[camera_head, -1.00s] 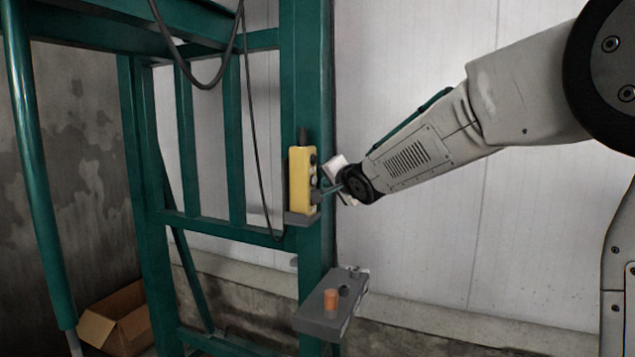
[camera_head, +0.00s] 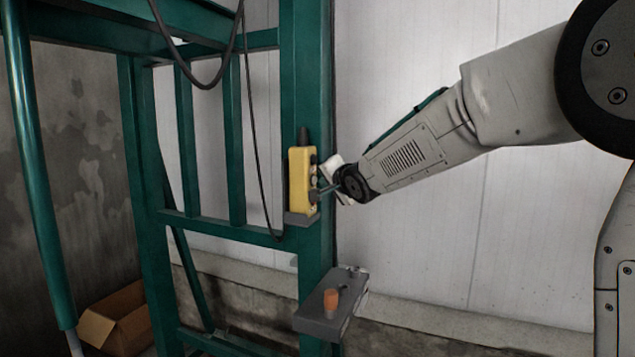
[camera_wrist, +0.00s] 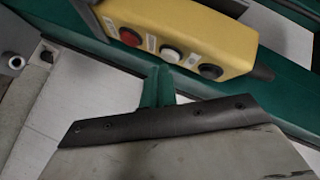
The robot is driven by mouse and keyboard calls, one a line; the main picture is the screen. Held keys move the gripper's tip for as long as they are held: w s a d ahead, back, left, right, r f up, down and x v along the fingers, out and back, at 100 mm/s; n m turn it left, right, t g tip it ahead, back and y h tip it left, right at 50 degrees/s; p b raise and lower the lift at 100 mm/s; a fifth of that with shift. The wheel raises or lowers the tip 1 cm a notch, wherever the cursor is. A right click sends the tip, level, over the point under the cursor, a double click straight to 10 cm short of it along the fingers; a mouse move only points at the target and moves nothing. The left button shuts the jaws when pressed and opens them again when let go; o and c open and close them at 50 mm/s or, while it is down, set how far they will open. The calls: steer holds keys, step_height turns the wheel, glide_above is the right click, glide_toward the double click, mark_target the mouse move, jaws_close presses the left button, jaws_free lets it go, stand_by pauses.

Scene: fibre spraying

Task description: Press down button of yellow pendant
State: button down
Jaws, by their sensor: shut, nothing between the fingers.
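The yellow pendant (camera_head: 297,175) sits upright in a grey holder (camera_head: 298,219) on a green post. My gripper (camera_head: 321,191) is shut and empty, with its tip at the pendant's right, button-bearing side, near its lower half. I cannot tell whether the tip touches a button.
A grey box with an orange cylinder (camera_head: 331,299) juts from the post below the gripper. A black cable (camera_head: 254,120) hangs left of the pendant. The green frame (camera_head: 313,80) stands behind it. An open cardboard box (camera_head: 117,322) lies at lower left.

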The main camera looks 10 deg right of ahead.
steer(key=shift+w+a, duration=0.45)
steer(key=shift+a, duration=0.15)
stand_by(0.9)
steer(key=shift+s+d, duration=0.6)
steer(key=shift+d, duration=0.25)
steer(key=s+d, duration=0.1)
steer(key=d, duration=0.1)
steer(key=s+d, duration=0.2)
stand_by(0.5)
stand_by(0.5)
